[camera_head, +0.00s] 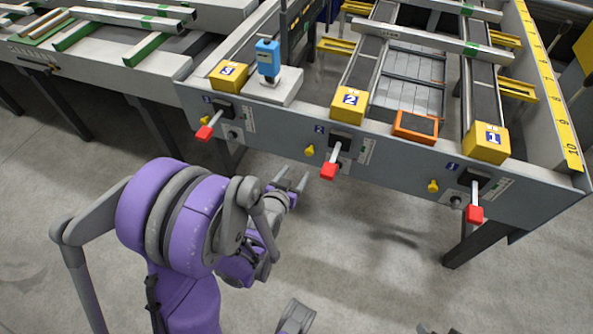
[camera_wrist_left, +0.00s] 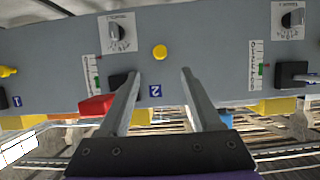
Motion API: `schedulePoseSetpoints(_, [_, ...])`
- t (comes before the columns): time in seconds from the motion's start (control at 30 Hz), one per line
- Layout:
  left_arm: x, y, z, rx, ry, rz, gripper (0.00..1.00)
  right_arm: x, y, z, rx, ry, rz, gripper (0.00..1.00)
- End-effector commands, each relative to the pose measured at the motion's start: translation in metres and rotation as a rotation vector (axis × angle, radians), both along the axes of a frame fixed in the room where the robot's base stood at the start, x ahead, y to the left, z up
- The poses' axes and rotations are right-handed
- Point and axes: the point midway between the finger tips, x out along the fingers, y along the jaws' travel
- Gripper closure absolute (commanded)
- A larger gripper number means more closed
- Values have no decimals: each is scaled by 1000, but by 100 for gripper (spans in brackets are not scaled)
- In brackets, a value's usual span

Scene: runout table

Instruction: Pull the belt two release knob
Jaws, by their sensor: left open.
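The belt two release knob appears to be the round yellow knob (camera_head: 309,151), on the grey front panel below the small blue 2 plate. It also shows in the left wrist view (camera_wrist_left: 160,52), where the panel appears upside down. My left gripper (camera_head: 291,178) is open and empty, in front of the panel and slightly below and left of the knob in the head view. In the wrist view its fingers (camera_wrist_left: 160,72) point toward the panel, with the knob centred just beyond the gap between the tips. The knob is apart from the fingers.
The belt two lever has a red handle (camera_head: 329,171), close to the right of my left gripper; it shows beside one finger in the wrist view (camera_wrist_left: 97,105). Similar knobs and red-handled levers sit at belts three (camera_head: 204,133) and one (camera_head: 475,214). Open floor lies before the panel.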

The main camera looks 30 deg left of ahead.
Motion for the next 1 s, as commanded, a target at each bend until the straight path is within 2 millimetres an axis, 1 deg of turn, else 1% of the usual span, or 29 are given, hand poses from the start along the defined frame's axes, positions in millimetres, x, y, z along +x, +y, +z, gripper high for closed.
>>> schedulePoseSetpoints(0.47, [0, -2, 0, -2, 6, -3, 35, 0, 0, 0, 0, 0, 0, 35])
schedulePoseSetpoints(0.57, [-3, -10, 3, -12, 41, -20, 35, 0, 0, 0, 0, 0, 0, 35])
schedulePoseSetpoints(0.63, [-7, -21, 5, -24, 89, -39, 35, 0, 0, 0, 0, 0, 0, 35])
schedulePoseSetpoints(0.77, [-26, -48, 11, -51, 215, -89, 35, 0, 0, 0, 0, 0, 0, 35])
schedulePoseSetpoints(0.87, [-48, -69, 16, -70, 327, -126, 35, 0, 0, 0, 0, 0, 0, 35])
schedulePoseSetpoints(0.97, [-76, -87, 22, -84, 436, -158, 35, 0, 0, 0, 0, 0, 0, 35])
schedulePoseSetpoints(1.0, [-89, -93, 23, -86, 478, -168, 35, 0, 0, 0, 0, 0, 0, 35])
